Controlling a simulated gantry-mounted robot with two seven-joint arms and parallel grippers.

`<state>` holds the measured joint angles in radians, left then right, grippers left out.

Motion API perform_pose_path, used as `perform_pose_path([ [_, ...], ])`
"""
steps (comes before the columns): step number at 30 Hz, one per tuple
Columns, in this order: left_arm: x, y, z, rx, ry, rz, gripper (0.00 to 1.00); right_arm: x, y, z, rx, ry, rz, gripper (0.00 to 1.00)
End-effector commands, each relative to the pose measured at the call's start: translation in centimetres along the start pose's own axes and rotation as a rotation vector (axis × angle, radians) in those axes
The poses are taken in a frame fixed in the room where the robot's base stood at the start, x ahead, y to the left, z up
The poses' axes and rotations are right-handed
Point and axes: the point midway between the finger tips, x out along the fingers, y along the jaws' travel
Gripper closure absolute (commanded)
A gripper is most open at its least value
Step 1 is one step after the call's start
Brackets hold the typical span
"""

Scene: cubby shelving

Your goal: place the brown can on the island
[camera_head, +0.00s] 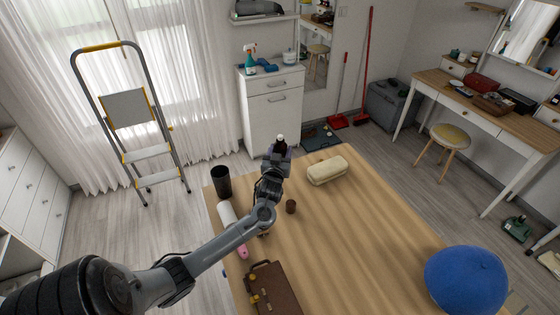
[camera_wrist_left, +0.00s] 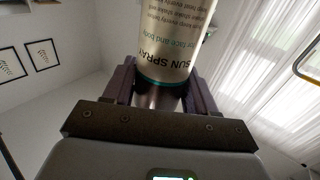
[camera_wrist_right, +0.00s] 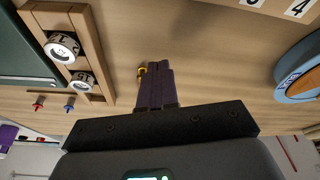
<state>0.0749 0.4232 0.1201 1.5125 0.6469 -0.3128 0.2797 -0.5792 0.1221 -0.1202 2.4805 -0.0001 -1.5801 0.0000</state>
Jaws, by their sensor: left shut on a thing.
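My left gripper (camera_head: 277,153) is shut on a brown-bronze can lettered "SUN SPRAY" (camera_wrist_left: 175,40), which stands between its fingers in the left wrist view. In the head view the can's pale top (camera_head: 280,138) shows at the gripper, over the far left end of the wooden island (camera_head: 350,220). I cannot tell whether the can touches the wood. My right gripper (camera_wrist_right: 156,88) shows only in its wrist view. Its fingers are together with nothing seen between them.
The middle is clear. A stepladder (camera_head: 128,125) stands beyond.

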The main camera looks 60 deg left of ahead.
Motion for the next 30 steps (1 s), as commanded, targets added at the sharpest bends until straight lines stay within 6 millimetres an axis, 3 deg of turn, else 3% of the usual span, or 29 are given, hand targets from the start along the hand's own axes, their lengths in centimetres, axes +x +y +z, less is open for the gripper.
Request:
perform_pose_path([
  [4,0.1,-0.1,0.6,-0.001,0.002,0.001,0.82,0.1,-0.1,0.0,0.004,0.000,-0.003,1.00],
  [12,0.1,-0.1,3.7,0.001,0.000,0.002,0.82,0.4,-0.2,0.1,0.006,0.000,-0.005,1.00],
  [26,0.1,-0.1,4.4,-0.001,0.001,0.002,0.82,0.6,0.0,0.2,0.000,-0.002,0.000,1.00],
  [27,0.1,-0.1,4.4,0.000,0.000,0.002,0.39,0.5,0.0,0.2,-0.001,-0.002,0.001,1.00],
  [30,0.1,-0.1,4.4,0.000,0.000,0.002,0.24,0.5,0.1,0.3,-0.003,-0.003,0.003,1.00],
])
